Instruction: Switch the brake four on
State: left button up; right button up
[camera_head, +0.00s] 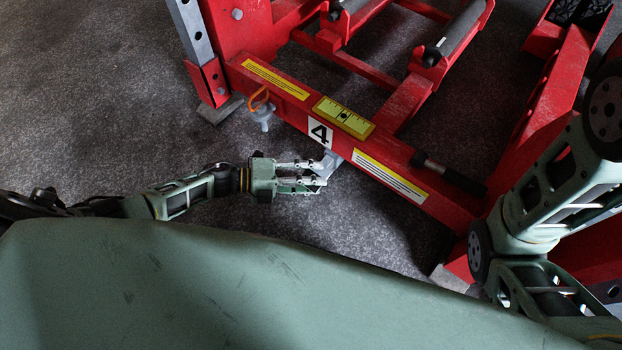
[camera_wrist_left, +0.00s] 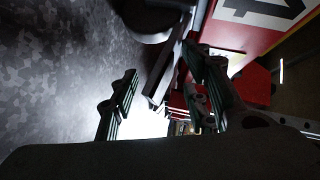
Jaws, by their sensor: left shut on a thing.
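The trolley jack's red front beam (camera_head: 290,112) carries a white label with a black 4 (camera_head: 320,132); part of this label shows in the wrist view (camera_wrist_left: 262,10). Brake four, a grey lever (camera_head: 331,160), sticks out below the label. My left gripper (camera_head: 318,174) reaches it from the left and is shut on it. In the left wrist view the dark lever bar (camera_wrist_left: 164,72) runs between the two fingers (camera_wrist_left: 160,95). The fingers partly hide the lever's end. My right gripper is out of view.
A grey fitting with an orange ring (camera_head: 262,112) hangs on the beam left of the label. A black handle (camera_head: 450,174) sticks out at the beam's right end. Grey rollers (camera_head: 460,32) lie behind. The grey floor (camera_head: 90,110) at left is clear.

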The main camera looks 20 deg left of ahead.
pick_arm(q)
jog(key=shift+s+a+f, duration=0.1)
jog(key=shift+s+f, duration=0.1)
jog(key=shift+f, duration=0.3)
jog(key=v, duration=1.1)
jog(key=shift+r, duration=0.35)
jog(key=shift+s+a+r, duration=0.1)
jog(key=shift+a+r, duration=0.15)
jog(key=shift+a, duration=0.1)
